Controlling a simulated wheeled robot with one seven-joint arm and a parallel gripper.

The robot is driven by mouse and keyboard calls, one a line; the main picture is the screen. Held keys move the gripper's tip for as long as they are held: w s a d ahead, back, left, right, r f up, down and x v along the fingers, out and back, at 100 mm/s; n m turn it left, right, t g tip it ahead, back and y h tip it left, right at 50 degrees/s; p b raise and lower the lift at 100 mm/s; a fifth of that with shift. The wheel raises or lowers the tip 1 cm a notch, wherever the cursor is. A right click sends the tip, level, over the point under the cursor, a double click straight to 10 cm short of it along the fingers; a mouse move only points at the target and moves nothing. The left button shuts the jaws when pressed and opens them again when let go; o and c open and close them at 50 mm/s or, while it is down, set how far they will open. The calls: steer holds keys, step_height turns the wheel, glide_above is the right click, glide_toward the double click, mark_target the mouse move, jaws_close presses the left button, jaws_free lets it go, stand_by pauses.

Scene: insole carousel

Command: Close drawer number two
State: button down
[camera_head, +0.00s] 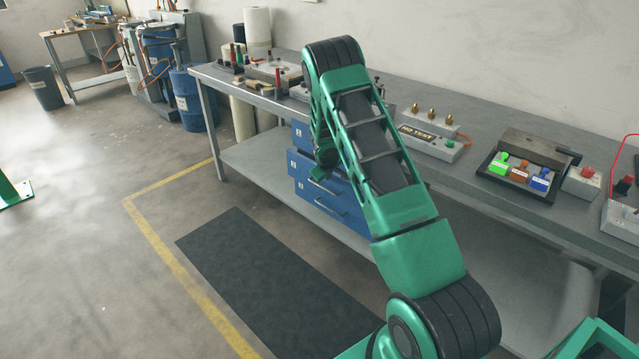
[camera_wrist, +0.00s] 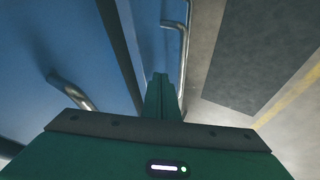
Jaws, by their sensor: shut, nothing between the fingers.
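The blue drawer unit (camera_head: 345,203) hangs under the workbench, partly hidden behind my green arm. Its stacked fronts carry small pale labels, too small to read, so I cannot tell which is number two. At least one lower drawer appears to stand out from the unit. In the wrist view, one blue front (camera_wrist: 40,45) with a metal handle (camera_wrist: 75,92) fills the left. A dark gap separates it from another blue front (camera_wrist: 152,35) with a handle (camera_wrist: 183,35). My gripper (camera_wrist: 163,78) is shut and empty, close to that second front; contact is unclear.
The grey workbench (camera_head: 480,150) above holds a panel with brass knobs (camera_head: 430,135) and a tray of coloured stamps (camera_head: 520,172). A lower shelf (camera_head: 262,165) runs beneath. A dark mat (camera_head: 260,280) lies on clear floor in front, near a yellow line.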

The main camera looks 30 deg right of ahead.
steer(key=shift+d, duration=0.35)
steer(key=shift+w, duration=0.1)
